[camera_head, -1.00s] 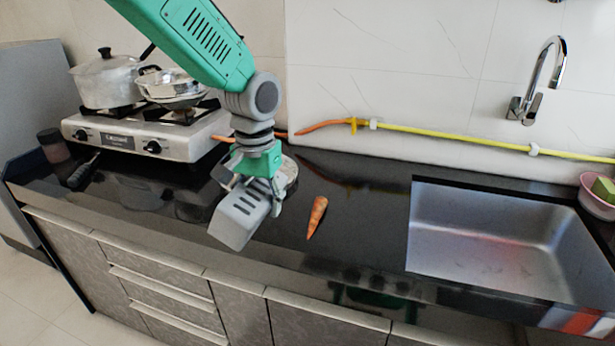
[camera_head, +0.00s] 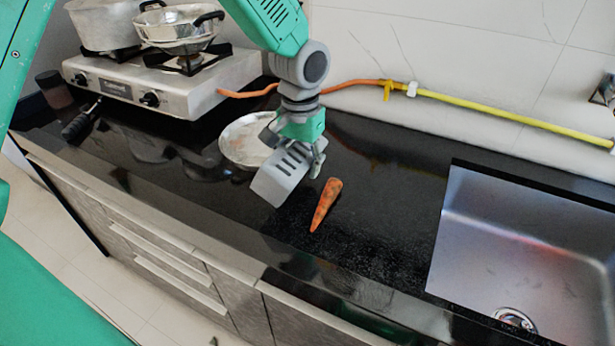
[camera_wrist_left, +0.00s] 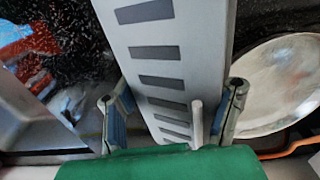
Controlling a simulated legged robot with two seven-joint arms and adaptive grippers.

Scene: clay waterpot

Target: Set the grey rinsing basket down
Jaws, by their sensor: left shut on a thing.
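The grey rinsing basket (camera_head: 281,178) is a pale grey slotted box, tilted in the head view above the front part of the black counter. My left gripper (camera_head: 302,146) is shut on it from above. In the left wrist view the basket (camera_wrist_left: 168,62) fills the middle between the two fingers of the left gripper (camera_wrist_left: 170,112), its row of dark slots facing the camera. I cannot tell whether its lower end touches the counter. My right gripper is not in view.
A carrot (camera_head: 326,204) lies just right of the basket. A round metal plate (camera_head: 238,143) lies behind it to the left, near the stove (camera_head: 165,85) with pots. The sink (camera_head: 520,240) is at the right. The counter (camera_head: 385,205) between carrot and sink is clear.

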